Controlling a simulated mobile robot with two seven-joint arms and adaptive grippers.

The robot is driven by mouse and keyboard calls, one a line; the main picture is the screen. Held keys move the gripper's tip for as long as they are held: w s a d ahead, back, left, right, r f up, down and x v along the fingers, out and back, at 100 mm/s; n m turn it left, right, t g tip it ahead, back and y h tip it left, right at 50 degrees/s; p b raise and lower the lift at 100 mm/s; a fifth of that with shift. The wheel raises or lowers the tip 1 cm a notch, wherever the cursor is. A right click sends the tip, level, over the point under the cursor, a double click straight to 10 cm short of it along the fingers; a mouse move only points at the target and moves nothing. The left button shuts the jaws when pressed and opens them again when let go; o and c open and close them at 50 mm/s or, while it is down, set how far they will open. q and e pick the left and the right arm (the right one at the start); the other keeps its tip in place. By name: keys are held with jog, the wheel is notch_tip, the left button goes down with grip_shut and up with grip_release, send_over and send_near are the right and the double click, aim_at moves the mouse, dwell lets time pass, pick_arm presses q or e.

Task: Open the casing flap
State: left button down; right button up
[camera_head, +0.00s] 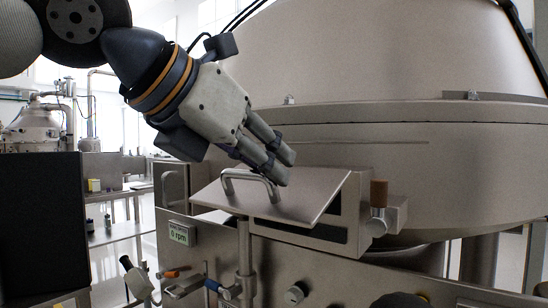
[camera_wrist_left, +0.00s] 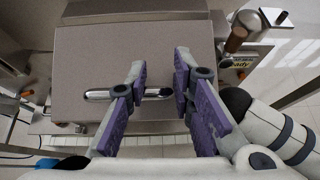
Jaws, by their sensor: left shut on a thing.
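The casing flap (camera_head: 315,192) is a flat grey metal plate on the front of the separator. It stands tilted, with a dark gap and a box-like frame showing beneath its right side. Its curved metal handle (camera_head: 229,185) sticks up from the plate; the handle also shows in the left wrist view (camera_wrist_left: 98,95), on the flap face (camera_wrist_left: 75,75). My left gripper (camera_head: 281,172) reaches down from the upper left and is shut on the handle, its purple-padded fingers (camera_wrist_left: 160,90) on either side of the bar. My right gripper is in neither view.
The large steel separator casing (camera_head: 380,60) fills the right and rises behind the flap. A brown-topped latch (camera_head: 379,195) sits just right of the flap. A small rpm display (camera_head: 178,233), knobs and valves lie below. A dark box (camera_head: 40,220) stands at the left.

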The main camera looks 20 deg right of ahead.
pick_arm(q)
jog(key=shift+w+a+f+n, duration=0.15)
jog(key=shift+w+a+f, duration=0.2)
jog(key=shift+w, duration=0.25)
jog(key=shift+w+a+f+n, duration=0.15)
jog(key=shift+w+a+f, duration=0.1)
jog(key=shift+w+a, duration=0.25)
jog(key=c, duration=1.5)
grip_release()
jog(key=shift+w+y, duration=0.15)
jog(key=shift+y, duration=0.15)
jog(key=o, duration=0.4)
jog(key=shift+w+a+f, duration=0.1)
jog(key=shift+w+a, duration=0.1)
jog(key=shift+w, duration=0.15)
jog(key=o, duration=0.5)
jog(key=shift+w, duration=0.2)
jog(key=shift+o, duration=1.2)
jog(key=shift+s, duration=0.1)
jog(key=shift+s+a+r, duration=0.1)
jog(key=shift+s+r, duration=0.15)
jog(key=shift+r, duration=0.05)
jog(key=shift+s+r, duration=0.1)
jog(key=shift+s, duration=0.1)
jog(key=v, duration=1.1)
jog(key=shift+s+a, duration=0.2)
jog(key=shift+a, duration=0.1)
